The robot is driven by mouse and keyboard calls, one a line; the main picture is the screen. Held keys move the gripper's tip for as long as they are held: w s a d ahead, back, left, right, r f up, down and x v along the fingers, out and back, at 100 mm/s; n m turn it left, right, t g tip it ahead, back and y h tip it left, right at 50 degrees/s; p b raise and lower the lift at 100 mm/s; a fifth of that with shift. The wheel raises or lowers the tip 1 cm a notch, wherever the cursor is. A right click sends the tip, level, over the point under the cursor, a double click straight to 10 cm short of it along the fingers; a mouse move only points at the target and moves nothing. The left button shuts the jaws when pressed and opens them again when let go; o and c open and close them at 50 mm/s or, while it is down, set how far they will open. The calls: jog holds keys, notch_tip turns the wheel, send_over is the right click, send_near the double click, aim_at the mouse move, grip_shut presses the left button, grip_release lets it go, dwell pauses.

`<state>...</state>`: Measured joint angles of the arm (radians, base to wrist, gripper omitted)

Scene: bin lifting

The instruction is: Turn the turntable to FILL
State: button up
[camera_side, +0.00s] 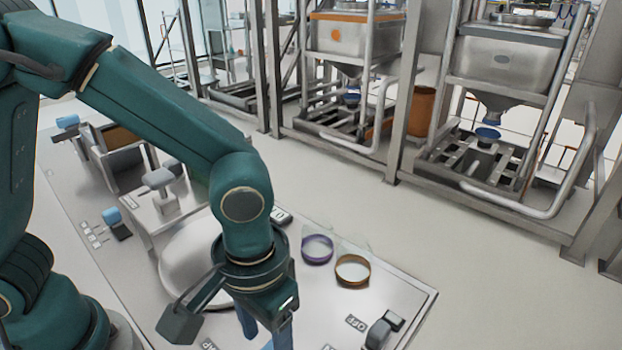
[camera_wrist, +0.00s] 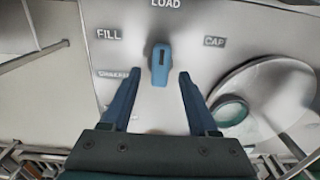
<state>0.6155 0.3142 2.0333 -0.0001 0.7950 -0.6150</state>
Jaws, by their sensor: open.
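In the wrist view a blue knob (camera_wrist: 159,62) stands on the light panel, its long axis nearly upright in the picture, in line with the LOAD label (camera_wrist: 165,3). The FILL label (camera_wrist: 108,34) is to its left and the CAP label (camera_wrist: 214,41) to its right. My gripper (camera_wrist: 159,76) is open, with one blue finger on each side of the knob; a gap shows on both sides. I cannot tell how far the fingertips are above the panel. In the side view my gripper (camera_side: 265,338) points down over the bench, and my arm hides the knob.
A pale rounded disc (camera_wrist: 270,88) with a teal ring (camera_wrist: 229,110) lies at right in the wrist view. In the side view, a purple ring (camera_side: 317,250), an orange-brown ring (camera_side: 353,270) and a grey switch (camera_side: 377,333) by an OFF label are on the bench.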

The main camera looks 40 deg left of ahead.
jog(key=shift+f, duration=0.95)
grip_shut()
jog(key=shift+n, duration=0.4)
jog(key=n, duration=0.5)
jog(key=shift+n, duration=0.3)
jog(key=n, duration=0.6)
jog(key=shift+n, duration=0.4)
